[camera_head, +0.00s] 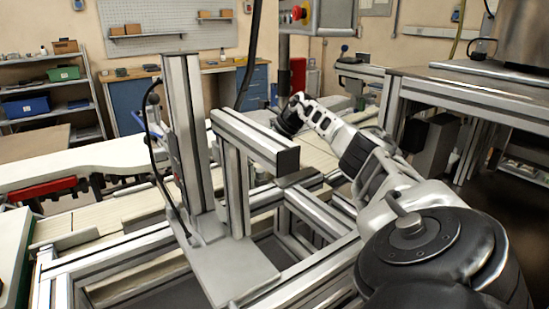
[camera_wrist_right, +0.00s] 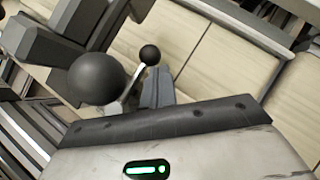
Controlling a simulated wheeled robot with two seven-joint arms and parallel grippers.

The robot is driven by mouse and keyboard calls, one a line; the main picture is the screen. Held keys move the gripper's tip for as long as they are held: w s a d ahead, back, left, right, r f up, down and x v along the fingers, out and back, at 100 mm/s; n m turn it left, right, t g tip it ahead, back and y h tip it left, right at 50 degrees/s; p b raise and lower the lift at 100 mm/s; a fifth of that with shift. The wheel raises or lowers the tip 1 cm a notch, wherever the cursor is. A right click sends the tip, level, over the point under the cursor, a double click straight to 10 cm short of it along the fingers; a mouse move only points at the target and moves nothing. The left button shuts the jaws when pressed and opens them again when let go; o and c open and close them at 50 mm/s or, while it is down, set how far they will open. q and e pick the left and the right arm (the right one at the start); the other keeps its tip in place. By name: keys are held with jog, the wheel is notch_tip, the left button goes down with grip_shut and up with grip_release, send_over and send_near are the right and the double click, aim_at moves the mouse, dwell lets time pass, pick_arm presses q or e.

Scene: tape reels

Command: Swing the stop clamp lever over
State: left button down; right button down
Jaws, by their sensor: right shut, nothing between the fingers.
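In the right wrist view, a lever with a thin silver shaft carries a small black ball knob (camera_wrist_right: 150,54). A larger black ball (camera_wrist_right: 97,78) shows to its left and nearer the camera. My right gripper (camera_wrist_right: 157,76) is shut and empty, with its grey fingers just below and right of the small knob. I cannot tell whether they touch the shaft. A black knob (camera_head: 153,99) shows left of the upright column. My left gripper is not in view.
The upright aluminium column (camera_head: 186,130) and beam stand on an open metal frame, close to my right arm. Pale conveyor slats (camera_head: 110,212) run behind the column. A metal-topped bench (camera_head: 480,90) stands at the right.

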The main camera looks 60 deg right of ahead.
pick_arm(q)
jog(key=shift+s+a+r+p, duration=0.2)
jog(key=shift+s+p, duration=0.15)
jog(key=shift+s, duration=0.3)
pick_arm(e)
jog(key=s+d+f+v, duration=0.1)
jog(key=d+v, duration=0.1)
jog(key=v, duration=1.1)
jog(key=shift+d+f, duration=0.25)
jog(key=shift+d, duration=0.05)
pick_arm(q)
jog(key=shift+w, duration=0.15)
pick_arm(e)
jog(key=shift+w+f, duration=0.1)
jog(key=shift+w, duration=0.05)
